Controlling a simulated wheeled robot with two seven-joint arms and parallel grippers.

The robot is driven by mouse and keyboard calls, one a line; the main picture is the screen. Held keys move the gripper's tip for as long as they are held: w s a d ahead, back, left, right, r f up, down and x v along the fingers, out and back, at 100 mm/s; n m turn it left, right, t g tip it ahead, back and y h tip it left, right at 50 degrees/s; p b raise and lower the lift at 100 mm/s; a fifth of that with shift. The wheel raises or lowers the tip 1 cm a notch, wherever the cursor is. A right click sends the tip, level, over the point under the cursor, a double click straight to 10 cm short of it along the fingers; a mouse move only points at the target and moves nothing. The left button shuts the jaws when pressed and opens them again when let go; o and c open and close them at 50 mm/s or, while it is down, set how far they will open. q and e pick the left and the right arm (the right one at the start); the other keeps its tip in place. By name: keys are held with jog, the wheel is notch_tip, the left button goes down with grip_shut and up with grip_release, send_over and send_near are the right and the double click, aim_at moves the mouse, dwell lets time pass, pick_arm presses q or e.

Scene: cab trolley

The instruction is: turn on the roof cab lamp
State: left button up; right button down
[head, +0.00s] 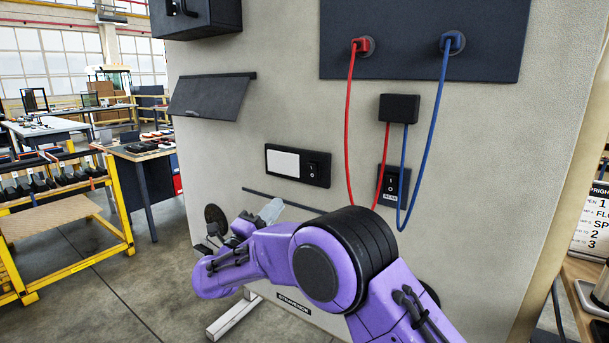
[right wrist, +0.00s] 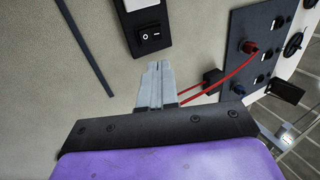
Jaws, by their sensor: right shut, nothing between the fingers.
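A black plate (head: 298,165) on the beige panel carries a plain white lamp-like lens (head: 284,162) and a black rocker switch (head: 312,169). I cannot tell whether the lens is lit. The rocker (right wrist: 148,37) also shows in the right wrist view, with its O and I marks; which side is pressed is unclear. My right gripper (head: 270,208) is shut and empty, below and left of the rocker in the head view. In the right wrist view its grey fingertips (right wrist: 157,66) point toward the rocker, apart from it in the picture. My left gripper is out of view.
A second rocker switch (head: 392,185) with a small label sits to the right, near hanging red (head: 349,120) and blue (head: 430,130) cables and a black box (head: 399,108). A dark flap (head: 210,97) juts out at upper left. A thin dark strip (right wrist: 87,48) runs beside the plate.

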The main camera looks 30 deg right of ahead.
aim_at(310, 165)
jog(key=p+x, duration=0.4)
jog(key=x, duration=0.9)
jog(key=shift+w+d+r+p, duration=0.15)
jog(key=shift+w+d+p, duration=0.1)
jog(key=shift+d+p, duration=0.15)
